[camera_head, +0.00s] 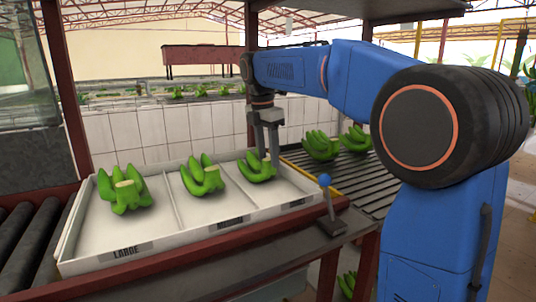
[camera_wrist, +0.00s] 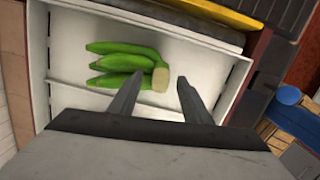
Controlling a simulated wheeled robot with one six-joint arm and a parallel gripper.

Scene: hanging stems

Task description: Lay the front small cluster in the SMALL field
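A small green banana cluster (camera_head: 257,168) lies in the right-hand field of the white tray (camera_head: 100,262), towards its back. The label on this field is too small to read. In the wrist view the cluster (camera_wrist: 118,57) lies on the white floor, its pale cut crown toward my fingers. My gripper (camera_head: 270,160) points down at the cluster's right end. In the wrist view the gripper (camera_wrist: 160,84) is open, with a finger on each side of the crown and gaps showing.
Two more clusters, one nearer (camera_head: 320,147) and one farther (camera_head: 356,139), sit on the slatted conveyor (camera_head: 350,182) right of the tray. A blue-knobbed lever (camera_head: 327,205) stands at the tray's front right. A dark red post (camera_head: 62,90) rises at the left. The right field's front is bare.

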